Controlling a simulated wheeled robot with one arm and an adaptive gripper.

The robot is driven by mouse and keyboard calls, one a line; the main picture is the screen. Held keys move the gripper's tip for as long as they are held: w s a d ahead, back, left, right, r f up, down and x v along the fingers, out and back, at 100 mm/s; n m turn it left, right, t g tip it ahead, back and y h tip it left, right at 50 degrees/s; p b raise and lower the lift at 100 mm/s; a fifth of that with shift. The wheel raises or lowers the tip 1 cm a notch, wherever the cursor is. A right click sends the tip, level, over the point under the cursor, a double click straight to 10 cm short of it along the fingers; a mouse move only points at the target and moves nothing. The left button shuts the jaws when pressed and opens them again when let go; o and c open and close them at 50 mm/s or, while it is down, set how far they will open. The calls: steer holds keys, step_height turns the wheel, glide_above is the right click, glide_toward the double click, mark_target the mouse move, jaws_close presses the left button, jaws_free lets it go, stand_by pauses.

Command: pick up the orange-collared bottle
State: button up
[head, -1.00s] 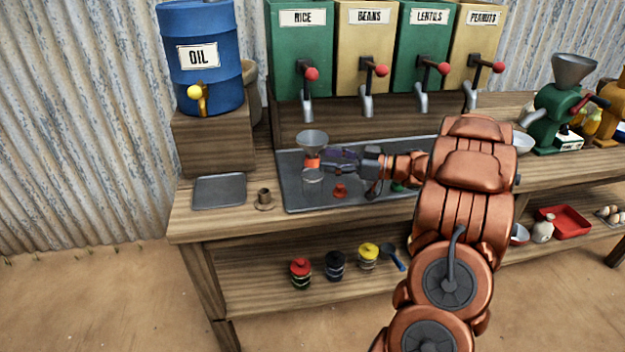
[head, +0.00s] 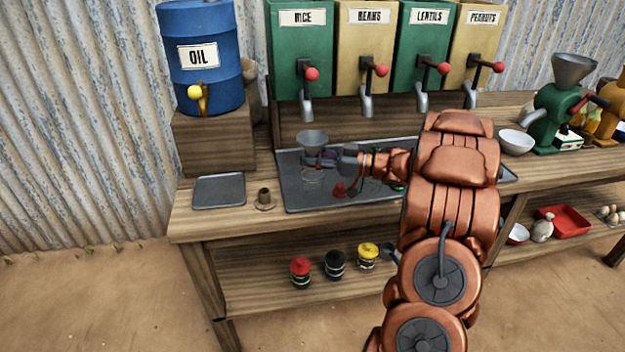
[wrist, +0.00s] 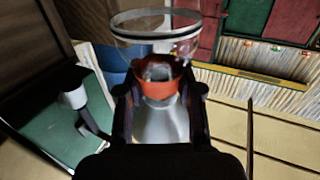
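The orange-collared bottle (wrist: 158,84) is clear, with a metal funnel in its neck, and stands on the grey metal tray (head: 300,200). In the head view its funnel (head: 312,138) shows above my gripper (head: 312,160), which hides the collar. In the wrist view the orange collar lies between the two dark fingers of my gripper (wrist: 160,92), one on each side. The fingers are very close to the collar; I cannot tell whether they press on it. The bottle looks upright and not lifted.
A small red-orange piece (head: 338,189) lies on the tray in front. Something purple (head: 328,153) shows partly behind my gripper. The blue oil drum (head: 200,75) stands left on a wooden block; dispensers (head: 300,45) line the back. The small left tray (head: 219,191) is empty.

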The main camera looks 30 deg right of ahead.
jaws_close()
stand_by(0.4)
